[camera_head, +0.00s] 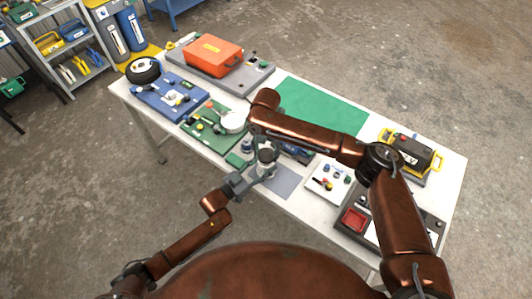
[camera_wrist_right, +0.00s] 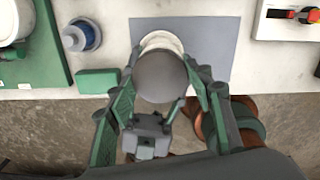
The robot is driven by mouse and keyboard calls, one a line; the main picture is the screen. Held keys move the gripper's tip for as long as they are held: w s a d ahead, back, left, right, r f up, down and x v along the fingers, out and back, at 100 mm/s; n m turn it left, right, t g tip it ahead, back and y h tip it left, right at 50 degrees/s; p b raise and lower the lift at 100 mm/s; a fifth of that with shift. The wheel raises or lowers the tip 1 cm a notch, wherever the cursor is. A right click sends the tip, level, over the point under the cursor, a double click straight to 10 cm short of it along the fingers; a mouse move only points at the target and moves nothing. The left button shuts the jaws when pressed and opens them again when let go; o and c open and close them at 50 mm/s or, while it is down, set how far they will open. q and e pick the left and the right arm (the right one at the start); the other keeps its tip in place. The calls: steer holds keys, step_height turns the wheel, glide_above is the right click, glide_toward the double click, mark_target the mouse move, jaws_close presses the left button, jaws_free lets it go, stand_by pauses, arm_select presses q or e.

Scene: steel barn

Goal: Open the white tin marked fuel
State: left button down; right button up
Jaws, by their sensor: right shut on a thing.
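A round tin with a white body (camera_wrist_right: 160,42) and a broad grey lid (camera_wrist_right: 163,76) is in the middle of the right wrist view, over a grey mat (camera_wrist_right: 222,38). No marking on it is legible. My right gripper (camera_wrist_right: 161,82) comes from above and is shut on the lid, a green finger on each side. In the head view, the tin's grey top (camera_head: 266,155) shows small beneath my right arm. My left gripper (camera_head: 250,178) is beside the tin at the table's near edge. Its fingertips are hidden, so its grip is unclear.
A green block (camera_wrist_right: 97,82) and a blue-and-grey jar (camera_wrist_right: 82,36) stand left of the tin. A green board with a white round container (camera_head: 232,121) is farther left. A white switch panel (camera_head: 329,181) is right. A green mat (camera_head: 322,105) lies bare behind.

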mark_target(266, 154)
steer(key=shift+r, duration=0.15)
steer(key=shift+r, duration=1.9)
arm_select(q)
steer(key=c, duration=0.9)
jaws_free()
steer(key=shift+c, duration=0.2)
